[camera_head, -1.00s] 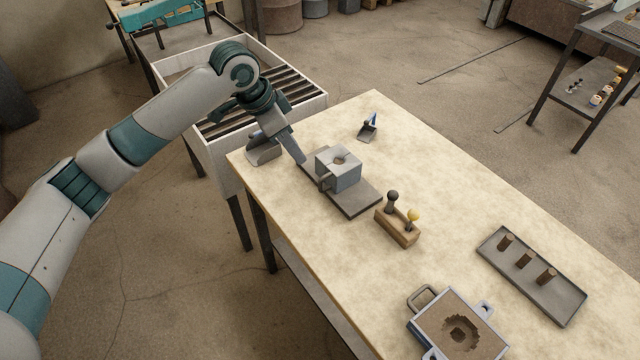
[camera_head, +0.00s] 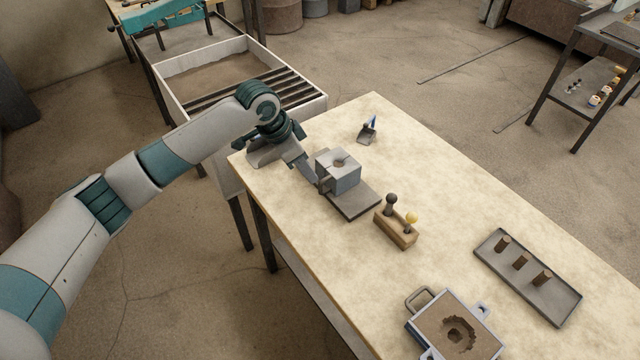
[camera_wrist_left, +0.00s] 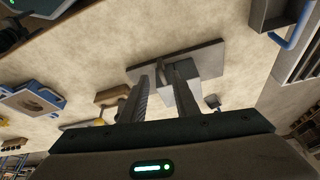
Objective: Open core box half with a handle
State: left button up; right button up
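The core box (camera_head: 338,172) is a grey block with a round hole in its top, and its halves sit together. It stands on a dark flat plate (camera_head: 358,205). A small handle (camera_head: 323,184) sticks out on its left side. My left gripper (camera_head: 314,180) is low beside that side, close to the handle. In the left wrist view my left gripper (camera_wrist_left: 163,95) has its two fingers apart, with the core box (camera_wrist_left: 208,68) just beyond them. The fingers partly hide the handle, and I cannot tell whether they touch it. My right gripper is not in view.
A wooden block with a dark and a yellow knob (camera_head: 397,228) stands right of the plate. A tray with brown cores (camera_head: 530,277) and a sand mould (camera_head: 455,330) lie nearer. A small scoop (camera_head: 367,131) is behind. The table between them is clear.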

aim_at(320, 193)
pick_arm(q)
jog(key=p+x, duration=0.2)
jog(key=x, duration=0.8)
jog(key=shift+f, duration=0.1)
grip_shut()
